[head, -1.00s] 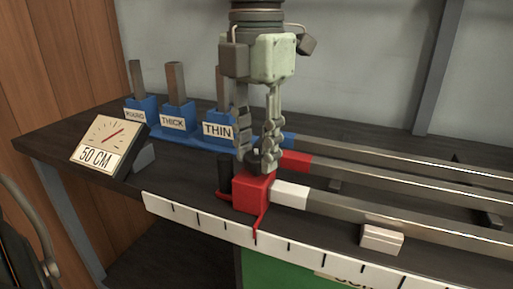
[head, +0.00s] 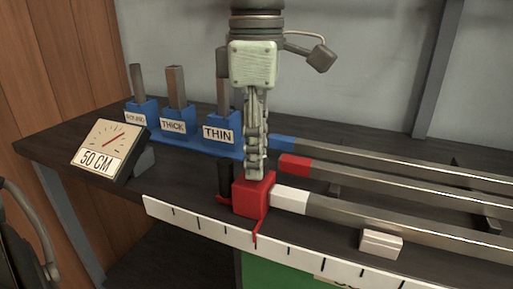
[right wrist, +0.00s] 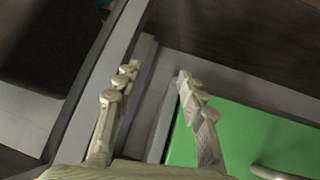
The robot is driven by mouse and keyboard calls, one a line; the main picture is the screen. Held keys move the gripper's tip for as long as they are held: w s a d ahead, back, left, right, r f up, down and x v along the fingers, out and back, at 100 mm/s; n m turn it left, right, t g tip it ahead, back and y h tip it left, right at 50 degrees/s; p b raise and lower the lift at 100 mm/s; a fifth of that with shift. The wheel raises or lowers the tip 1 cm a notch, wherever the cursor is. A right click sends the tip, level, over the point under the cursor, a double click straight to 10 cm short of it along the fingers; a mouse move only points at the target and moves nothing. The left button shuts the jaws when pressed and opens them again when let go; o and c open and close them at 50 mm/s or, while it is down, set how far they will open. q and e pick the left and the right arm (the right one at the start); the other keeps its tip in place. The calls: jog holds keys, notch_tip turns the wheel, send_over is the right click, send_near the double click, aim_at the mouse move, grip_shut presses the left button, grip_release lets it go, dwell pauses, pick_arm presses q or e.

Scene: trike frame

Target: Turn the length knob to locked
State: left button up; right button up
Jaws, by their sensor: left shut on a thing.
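The red stop block (head: 249,197) sits on the dark bench behind the white ruler strip, with its red pointer over the strip. My left gripper (head: 255,170) points straight down at the top of this block. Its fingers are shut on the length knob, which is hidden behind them. I cannot read the knob's angle or any lock mark. My right gripper shows in the right wrist view (right wrist: 155,80), with its fingers apart and nothing between them.
A dial sign (head: 106,146) reads 50 CM. Blue holders marked THICK (head: 173,124) and THIN (head: 217,136) hold upright bars. Long metal bars (head: 400,226) run right, one white-tipped end close to the block. A small pale block (head: 381,242) lies in front. A green panel (right wrist: 245,135) is below.

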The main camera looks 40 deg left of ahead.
pick_arm(q)
jog(key=shift+m, duration=0.5)
jog(key=m, duration=0.3)
jog(key=shift+m+p, duration=0.3)
jog(key=shift+p, duration=0.05)
jog(key=m, duration=0.3)
jog(key=shift+m+p, duration=0.3)
jog(key=shift+m, duration=1.6)
pick_arm(e)
jog(key=s+d+f+g+h, duration=0.2)
jog(key=s+d+f+g, duration=0.1)
jog(key=s+d, duration=0.3)
jog(key=shift+s+d+m+g, duration=0.15)
jog(key=shift+s+m+g, duration=0.25)
jog(key=shift+s+g, duration=0.6)
jog(key=shift+s+f, duration=0.1)
jog(key=shift+s, duration=0.15)
pick_arm(q)
jog(key=o, duration=1.2)
jog(key=shift+c, duration=0.2)
